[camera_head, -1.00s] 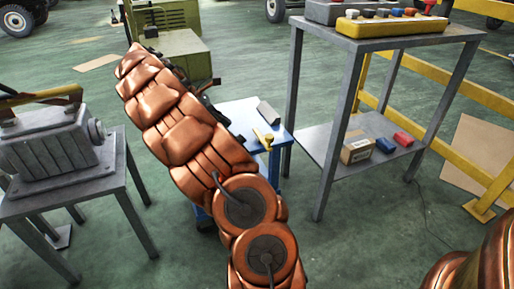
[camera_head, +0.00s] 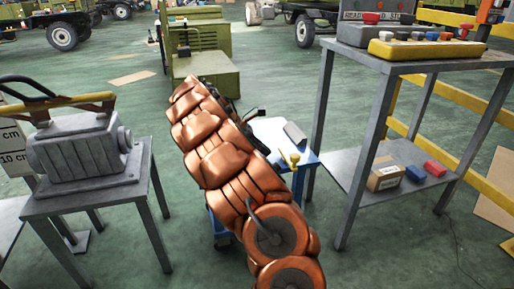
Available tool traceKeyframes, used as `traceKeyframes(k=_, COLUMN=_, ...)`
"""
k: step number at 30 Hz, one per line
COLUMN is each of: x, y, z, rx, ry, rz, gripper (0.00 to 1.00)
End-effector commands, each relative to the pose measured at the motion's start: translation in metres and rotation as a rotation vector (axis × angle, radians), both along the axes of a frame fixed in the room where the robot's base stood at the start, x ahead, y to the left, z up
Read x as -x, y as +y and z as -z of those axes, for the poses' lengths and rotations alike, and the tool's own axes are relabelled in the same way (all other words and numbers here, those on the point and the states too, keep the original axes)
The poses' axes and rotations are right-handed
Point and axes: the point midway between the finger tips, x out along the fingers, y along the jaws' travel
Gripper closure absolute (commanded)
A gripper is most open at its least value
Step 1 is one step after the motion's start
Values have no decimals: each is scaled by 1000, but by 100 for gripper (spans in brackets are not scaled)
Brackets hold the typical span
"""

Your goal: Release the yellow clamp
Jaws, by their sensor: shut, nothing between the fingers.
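A small yellow piece (camera_head: 291,159), perhaps the yellow clamp, stands at the edge of the blue table (camera_head: 308,158) just right of my arm. A grey block lies behind it. A yellow bar (camera_head: 70,102) with a dark curved handle lies across the top of a grey ribbed machine (camera_head: 80,150) at the left; which of the two yellow parts is the clamp I cannot tell. My copper-coloured arm reaches up and left through the middle of the view and covers part of the blue table. I cannot make out my gripper; the arm seems to hide it.
A grey metal table (camera_head: 140,200) carries the machine at left. A tall grey shelf (camera_head: 350,190) at right holds a yellow button box (camera_head: 425,48), a cardboard box (camera_head: 385,177) and blue and red blocks. A green machine (camera_head: 205,70) stands behind. Green floor lies open between the tables.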

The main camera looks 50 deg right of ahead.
Motion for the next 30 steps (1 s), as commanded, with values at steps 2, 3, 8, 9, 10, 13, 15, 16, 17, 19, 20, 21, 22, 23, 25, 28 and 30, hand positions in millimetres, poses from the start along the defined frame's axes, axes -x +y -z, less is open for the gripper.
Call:
traceKeyframes(k=2, x=10, y=-8, z=14, rx=-1, ry=4, rz=6, gripper=100)
traceKeyframes(k=3, x=13, y=-11, z=19, rx=-1, ry=5, rz=6, gripper=100)
traceKeyframes(k=8, x=26, y=-27, z=31, rx=2, ry=0, rz=4, gripper=100)
traceKeyframes(k=9, x=29, y=-31, z=30, rx=3, ry=0, rz=4, gripper=100)
traceKeyframes(k=10, x=32, y=-34, z=30, rx=3, ry=0, rz=4, gripper=100)
traceKeyframes(k=13, x=38, y=-41, z=29, rx=2, ry=0, rz=3, gripper=100)
traceKeyframes(k=15, x=42, y=-44, z=29, rx=2, ry=0, rz=3, gripper=100)
traceKeyframes(k=16, x=43, y=-45, z=29, rx=2, ry=1, rz=4, gripper=100)
traceKeyframes(k=17, x=44, y=-46, z=29, rx=2, ry=1, rz=4, gripper=100)
traceKeyframes(k=19, x=45, y=-48, z=28, rx=1, ry=1, rz=3, gripper=100)
traceKeyframes(k=20, x=45, y=-48, z=28, rx=0, ry=1, rz=2, gripper=100)
traceKeyframes(k=21, x=45, y=-48, z=28, rx=0, ry=1, rz=2, gripper=100)
traceKeyframes(k=22, x=46, y=-48, z=28, rx=0, ry=2, rz=1, gripper=100)
traceKeyframes(k=23, x=45, y=-48, z=28, rx=0, ry=2, rz=1, gripper=100)
traceKeyframes(k=25, x=45, y=-48, z=28, rx=0, ry=2, rz=1, gripper=100)
traceKeyframes(k=28, x=45, y=-48, z=28, rx=0, ry=2, rz=1, gripper=100)
traceKeyframes(k=30, x=45, y=-48, z=28, rx=0, ry=2, rz=1, gripper=100)
